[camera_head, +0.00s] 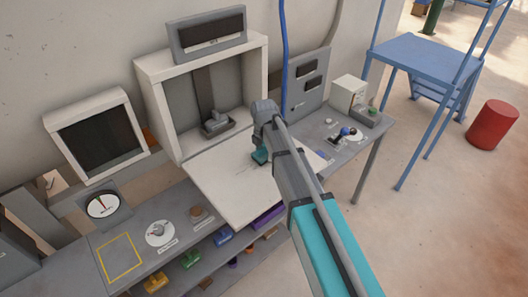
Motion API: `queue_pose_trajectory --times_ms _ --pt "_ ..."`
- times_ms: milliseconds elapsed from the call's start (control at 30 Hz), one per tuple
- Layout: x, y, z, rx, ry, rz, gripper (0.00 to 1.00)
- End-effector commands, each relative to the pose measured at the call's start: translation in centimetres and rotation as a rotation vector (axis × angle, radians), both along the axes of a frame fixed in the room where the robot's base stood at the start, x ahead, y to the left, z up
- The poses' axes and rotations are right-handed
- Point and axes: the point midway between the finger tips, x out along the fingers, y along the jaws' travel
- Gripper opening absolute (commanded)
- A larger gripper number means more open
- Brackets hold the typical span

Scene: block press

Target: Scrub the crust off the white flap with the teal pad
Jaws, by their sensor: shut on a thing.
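The white flap (220,187) is folded down flat in front of the open white cabinet. Some thin dark marks show on its face near the pad; I cannot tell how much crust is there. The teal pad (260,157) is at my gripper (262,147), low over the flap's middle right. My arm comes in from the lower right and hides most of the gripper's fingers and the flap's right part. My gripper is shut on the teal pad. The pad looks to be at the flap's surface, but I cannot tell if it touches.
The white cabinet (145,72) stands open behind the flap, with a grey fixture (215,122) inside. A gauge (102,205) and a dial (160,233) are at left. A shelf below holds several coloured blocks. A control bench (343,155) is right. A red drum (492,125) stands far right.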

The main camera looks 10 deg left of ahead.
Motion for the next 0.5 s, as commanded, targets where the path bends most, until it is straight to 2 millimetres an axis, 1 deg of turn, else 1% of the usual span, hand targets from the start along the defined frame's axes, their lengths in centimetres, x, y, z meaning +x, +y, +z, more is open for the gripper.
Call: queue_pose_trajectory --times_ms 300,500 --pt "-1.6 1.3 -0.2 0.000 0.000 0.001 0.47" --pt "-2.2 1.8 -0.3 0.001 0.001 0.001 0.48"
